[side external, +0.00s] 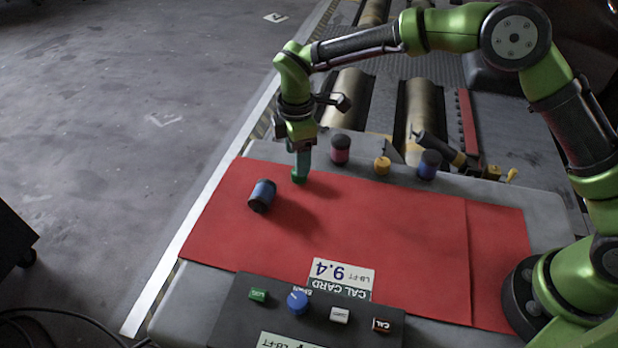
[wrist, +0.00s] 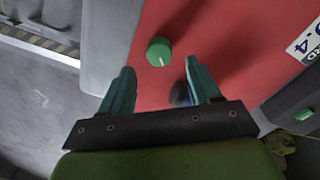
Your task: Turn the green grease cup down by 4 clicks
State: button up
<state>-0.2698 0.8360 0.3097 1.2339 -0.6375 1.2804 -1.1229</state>
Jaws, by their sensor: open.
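The green grease cup (side external: 298,179) is a small round knob on the red mat, near its far left part. In the wrist view the green cup (wrist: 159,52) shows a pale index mark on its top and lies just past the fingertips, between their lines. My gripper (side external: 303,165) points down over the cup in the side view. In the wrist view my gripper (wrist: 160,68) has its two teal fingers spread apart with nothing held. Whether the fingers touch the cup cannot be told.
A blue cylinder with dark ends (side external: 262,195) lies near the cup on the red mat (side external: 370,230). A button box (side external: 320,322) with a blue knob and a 9.4 card (side external: 342,273) are in front.

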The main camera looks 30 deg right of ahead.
jog(key=shift+w+f, duration=0.1)
jog(key=shift+f, duration=2.15)
jog(key=c, duration=1)
jog(key=shift+c, duration=0.2)
jog(key=shift+m, duration=0.3)
